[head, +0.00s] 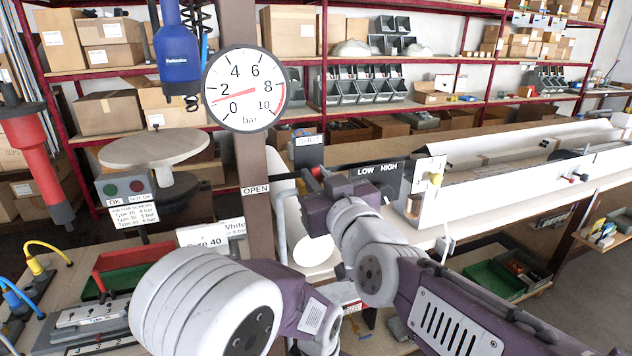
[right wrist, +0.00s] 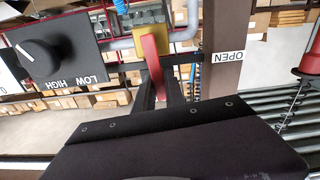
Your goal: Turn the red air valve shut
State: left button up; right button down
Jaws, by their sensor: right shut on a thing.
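The red valve lever (right wrist: 153,60) shows in the right wrist view, in front of a yellow valve body (right wrist: 150,20) on a grey pipe. My right gripper (right wrist: 160,92) is shut on the lever, with dark fingers on its two sides. In the head view my right gripper (head: 318,180) is right of the OPEN label (head: 256,189) and below the SHUT label (head: 308,140). It hides most of the valve there, so I cannot tell the lever's exact angle. My left gripper is not in view.
A round bar gauge (head: 245,88) hangs on the brown post (head: 240,20), its red needle lying across the dial. A LOW/HIGH knob panel (right wrist: 60,50) is close to my right gripper. A blue tool (head: 178,50) hangs left of the gauge. Shelves of boxes stand behind.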

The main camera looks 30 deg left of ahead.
jog(key=shift+w+d+f+m, duration=0.15)
jog(key=shift+m, duration=0.35)
dwell(0.3)
jog(key=c, duration=1.4)
grip_release()
jog(key=shift+d, duration=0.1)
jog(key=v, duration=0.9)
